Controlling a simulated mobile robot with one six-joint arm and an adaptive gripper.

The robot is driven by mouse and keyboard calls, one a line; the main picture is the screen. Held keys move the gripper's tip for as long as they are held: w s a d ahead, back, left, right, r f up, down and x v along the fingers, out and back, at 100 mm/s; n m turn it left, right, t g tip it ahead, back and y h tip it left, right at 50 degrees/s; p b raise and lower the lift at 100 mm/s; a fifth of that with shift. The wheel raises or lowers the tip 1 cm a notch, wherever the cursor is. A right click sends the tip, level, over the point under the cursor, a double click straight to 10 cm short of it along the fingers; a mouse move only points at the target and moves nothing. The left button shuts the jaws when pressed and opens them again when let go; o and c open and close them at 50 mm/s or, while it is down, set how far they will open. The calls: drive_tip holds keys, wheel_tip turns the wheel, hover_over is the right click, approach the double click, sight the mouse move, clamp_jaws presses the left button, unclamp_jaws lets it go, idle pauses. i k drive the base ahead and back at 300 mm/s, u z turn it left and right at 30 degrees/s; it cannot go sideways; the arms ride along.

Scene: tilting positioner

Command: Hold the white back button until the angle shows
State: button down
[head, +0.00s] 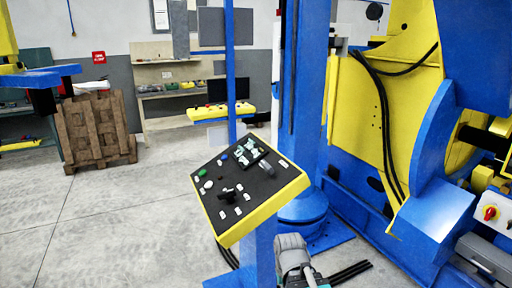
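A tilted control panel (262,197) with a black face and yellow edges stands on a blue post in the middle of the head view. A black knob or lever (228,193) stands near the panel's middle. The button labels are unreadable. A grey part of my arm shows below the panel, apart from the white button; my gripper is not visible.
A large blue and yellow positioner (385,120) fills the right side. A blue column (307,110) stands behind the panel. A red switch (490,213) is at the far right. Cables lie on the floor by the post. Wooden pallets (92,128) stand back left; the left floor is clear.

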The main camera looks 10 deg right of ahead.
sight(209, 185)
drive_tip(key=i, duration=0.45)
drive_tip(key=u, duration=0.05)
drive_tip(key=k, duration=1.35)
drive_tip(key=u, duration=0.55)
drive_tip(key=i, duration=0.9)
drive_tip(key=u, duration=0.75)
drive_tip(key=i, duration=0.85)
drive_tip(key=z, duration=0.1)
